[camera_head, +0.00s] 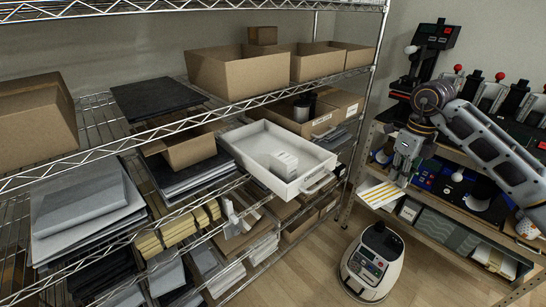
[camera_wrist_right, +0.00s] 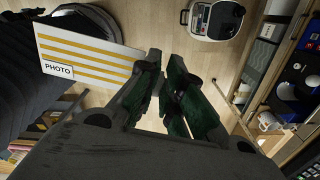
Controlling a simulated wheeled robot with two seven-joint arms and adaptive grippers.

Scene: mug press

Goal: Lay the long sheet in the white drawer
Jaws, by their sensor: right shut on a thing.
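The sheet (camera_head: 381,193) is white with yellow stripes. In the right wrist view the sheet (camera_wrist_right: 88,50) shows a "PHOTO" label in its lower left corner. My right gripper (camera_head: 400,180) is shut on the sheet's edge and holds it out in front of the shelving at the right. The right wrist view shows its dark fingers (camera_wrist_right: 163,62) at the sheet's right edge; the exact grip is partly hidden. The white drawer (camera_head: 252,140) sticks out from the wire shelf, left of the sheet and apart from it. My left gripper is not in view.
Cardboard boxes (camera_head: 238,75) stand on the shelf above the drawer. Stacked sheets and yellow bundles (camera_head: 180,228) lie to its left and below. A round white machine (camera_head: 372,262) stands on the floor. A wooden rack (camera_head: 465,225) is at right. The floor between is clear.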

